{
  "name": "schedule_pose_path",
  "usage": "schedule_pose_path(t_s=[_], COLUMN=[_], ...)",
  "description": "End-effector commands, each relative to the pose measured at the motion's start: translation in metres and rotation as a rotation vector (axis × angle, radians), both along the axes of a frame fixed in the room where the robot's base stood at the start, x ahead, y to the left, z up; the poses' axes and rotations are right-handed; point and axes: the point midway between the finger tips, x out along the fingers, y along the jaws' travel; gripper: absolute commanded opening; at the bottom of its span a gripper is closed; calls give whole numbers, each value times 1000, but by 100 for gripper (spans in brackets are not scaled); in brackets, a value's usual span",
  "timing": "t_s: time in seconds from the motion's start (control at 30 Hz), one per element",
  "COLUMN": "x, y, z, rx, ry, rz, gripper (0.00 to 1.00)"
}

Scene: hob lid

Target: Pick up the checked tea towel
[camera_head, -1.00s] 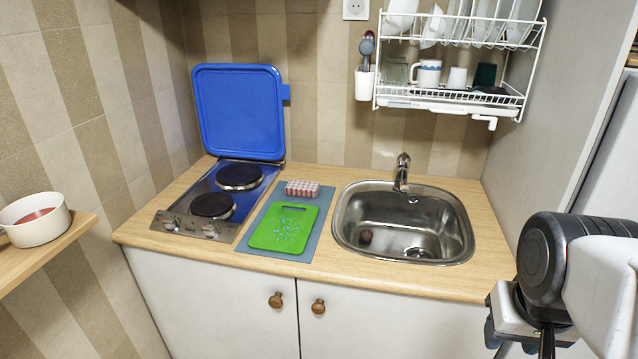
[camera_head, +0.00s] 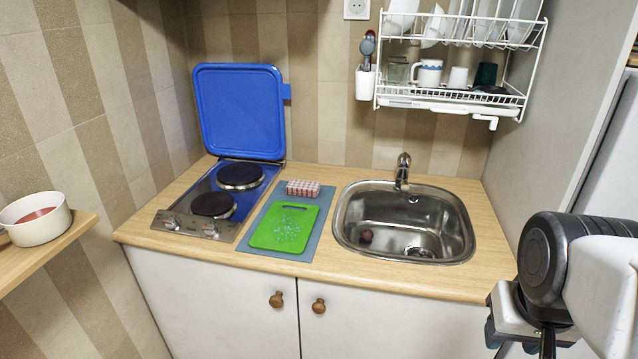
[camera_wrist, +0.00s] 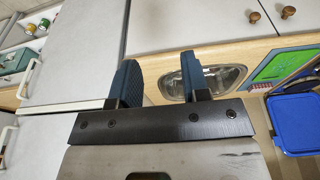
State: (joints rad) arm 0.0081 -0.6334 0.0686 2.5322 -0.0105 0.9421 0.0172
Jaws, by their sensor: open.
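The checked tea towel (camera_head: 303,188), red and white and folded into a small block, lies at the back of the blue-grey mat (camera_head: 246,243) on the counter. It sits just behind the green cutting board (camera_head: 284,228), between the hob and the sink. My gripper shows in the wrist view (camera_wrist: 162,82) with its two blue fingers apart and nothing between them. In the head view only part of my arm shows at the lower right, well away from the towel. The towel is too small to make out clearly in the wrist view.
The hob (camera_head: 215,203) has its blue lid (camera_head: 240,112) raised against the wall. The steel sink (camera_head: 404,222) is right of the mat, holding a small dark reddish item. A white dish rack (camera_head: 455,95) hangs above. A bowl (camera_head: 36,219) stands on a left shelf.

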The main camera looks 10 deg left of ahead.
Motion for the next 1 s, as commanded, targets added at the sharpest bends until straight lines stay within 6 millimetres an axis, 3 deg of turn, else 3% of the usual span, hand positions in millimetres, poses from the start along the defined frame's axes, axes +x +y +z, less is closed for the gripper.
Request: schedule_pose_path(t_s=[0.13,0.5,0.83,1.0], x=[0,0,3,16], y=[0,0,1,3], z=[0,0,1,8], rx=[0,0,0,-4], ry=[0,0,1,4], rz=[0,0,5,33], gripper=[44,100,100,100])
